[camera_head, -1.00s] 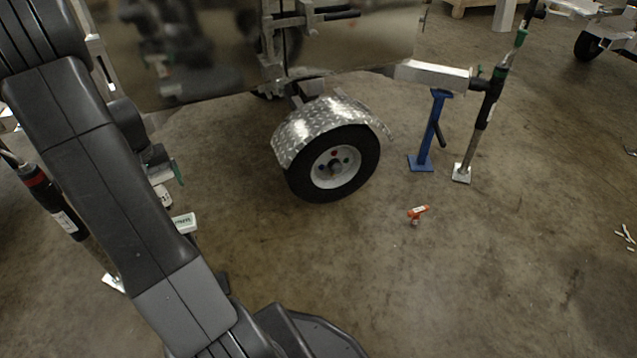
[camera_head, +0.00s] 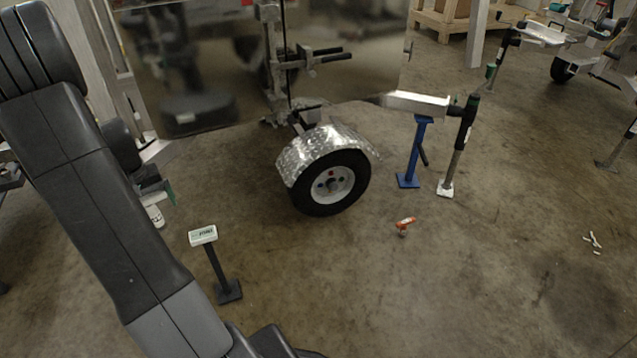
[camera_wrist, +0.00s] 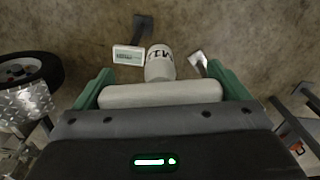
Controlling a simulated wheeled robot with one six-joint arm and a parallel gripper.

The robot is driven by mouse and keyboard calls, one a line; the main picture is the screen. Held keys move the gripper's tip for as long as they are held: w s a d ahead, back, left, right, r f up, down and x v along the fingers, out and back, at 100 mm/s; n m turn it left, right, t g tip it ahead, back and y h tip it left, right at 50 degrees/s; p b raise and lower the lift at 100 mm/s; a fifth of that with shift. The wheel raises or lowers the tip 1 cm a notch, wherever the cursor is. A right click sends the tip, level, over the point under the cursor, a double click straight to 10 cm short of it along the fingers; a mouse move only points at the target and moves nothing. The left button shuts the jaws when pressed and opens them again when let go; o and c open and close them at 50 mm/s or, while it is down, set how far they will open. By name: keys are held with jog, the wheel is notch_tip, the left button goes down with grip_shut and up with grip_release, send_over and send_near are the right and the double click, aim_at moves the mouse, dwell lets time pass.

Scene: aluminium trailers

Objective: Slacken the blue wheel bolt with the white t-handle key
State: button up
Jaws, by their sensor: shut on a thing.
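My gripper (camera_wrist: 162,70) is shut on the white t-handle key (camera_wrist: 160,95). The key's thick crossbar lies between the green fingers, and its round marked shaft points away from me. In the head view my gripper (camera_head: 165,190) is partly hidden behind my arm, with the key's white end (camera_head: 155,217) showing below it. The trailer wheel (camera_head: 331,186) has a black tyre and a white rim, and stands well to the right of my gripper. A red bolt shows near the top of the rim.
A stand with a white label plate (camera_head: 203,235) is on the floor right of my gripper. A silver mudguard (camera_head: 318,150) covers the wheel's top. A blue support (camera_head: 410,155) and a jack leg (camera_head: 457,150) stand right of it. An orange-red tool (camera_head: 404,225) lies on open floor.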

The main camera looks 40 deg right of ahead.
jog(key=shift+r, duration=0.25)
dwell(0.3)
jog(key=r+p, duration=0.1)
jog(key=p, duration=0.3)
jog(key=shift+s+r, duration=0.15)
jog(key=shift+r, duration=0.25)
jog(key=r+p, duration=0.1)
jog(key=p, duration=0.3)
jog(key=s+r+p, duration=0.1)
jog(key=r+p, duration=0.1)
jog(key=p, duration=0.2)
jog(key=shift+r, duration=0.15)
jog(key=s+r+p, duration=0.1)
jog(key=p, duration=0.5)
jog(key=shift+s+r, duration=0.1)
jog(key=shift+r, duration=0.3)
jog(key=shift+f, duration=0.15)
